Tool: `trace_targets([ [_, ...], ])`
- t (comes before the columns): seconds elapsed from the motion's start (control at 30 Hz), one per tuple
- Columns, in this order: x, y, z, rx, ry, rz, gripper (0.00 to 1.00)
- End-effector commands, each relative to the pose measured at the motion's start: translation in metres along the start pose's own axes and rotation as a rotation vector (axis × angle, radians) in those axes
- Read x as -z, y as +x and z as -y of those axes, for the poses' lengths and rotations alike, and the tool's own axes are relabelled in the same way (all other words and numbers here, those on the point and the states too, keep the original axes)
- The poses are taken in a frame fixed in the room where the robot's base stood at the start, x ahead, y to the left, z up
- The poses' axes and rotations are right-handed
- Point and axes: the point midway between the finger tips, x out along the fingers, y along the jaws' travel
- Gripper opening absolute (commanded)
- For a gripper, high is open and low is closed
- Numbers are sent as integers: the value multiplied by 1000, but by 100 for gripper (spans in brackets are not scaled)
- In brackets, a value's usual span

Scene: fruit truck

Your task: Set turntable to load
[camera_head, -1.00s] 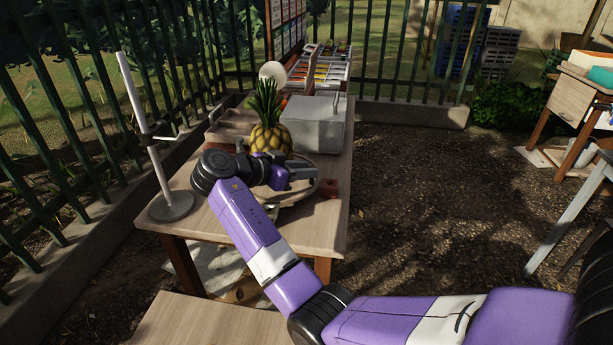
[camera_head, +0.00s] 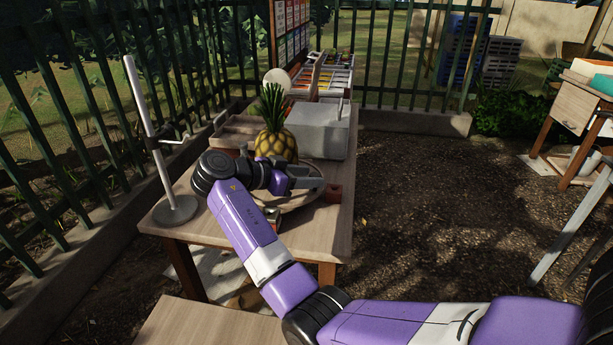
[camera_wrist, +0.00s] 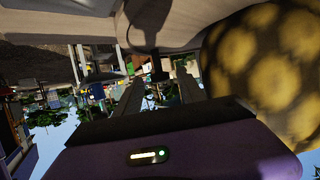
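The turntable is a round wooden disc (camera_head: 300,203) near the front of the table, partly hidden by my arm; its pale underside or rim also shows at the top of the wrist view (camera_wrist: 195,10). A pineapple (camera_head: 275,144) stands upright behind my wrist, and its yellow side fills the right of the wrist view (camera_wrist: 265,75). My gripper (camera_head: 308,182) is low over the disc's right part, pointing right. In the wrist view its two fingers (camera_wrist: 158,92) are apart with nothing held between them. I cannot tell whether it touches the disc.
A small reddish block (camera_head: 333,193) sits at the table's right edge beside the disc. A pole on a round base (camera_head: 175,210) stands at the table's left. Gravel ground lies open to the right.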

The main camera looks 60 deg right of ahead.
Motion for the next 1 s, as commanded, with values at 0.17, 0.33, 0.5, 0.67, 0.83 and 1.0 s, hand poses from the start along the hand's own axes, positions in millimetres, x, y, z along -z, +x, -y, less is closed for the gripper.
trace_targets([
  [0.17, 1, 0, 0, 1, 2, -1, 47],
  [0.33, 2, -5, 1, 3, 3, -2, 47],
  [0.5, 1, -29, 1, 5, 2, -1, 47],
  [0.67, 1, -55, 1, 3, 2, -1, 47],
  [0.83, 0, -73, 0, 2, 2, 0, 47],
  [1.0, 1, -79, 0, 1, 2, -1, 47],
])
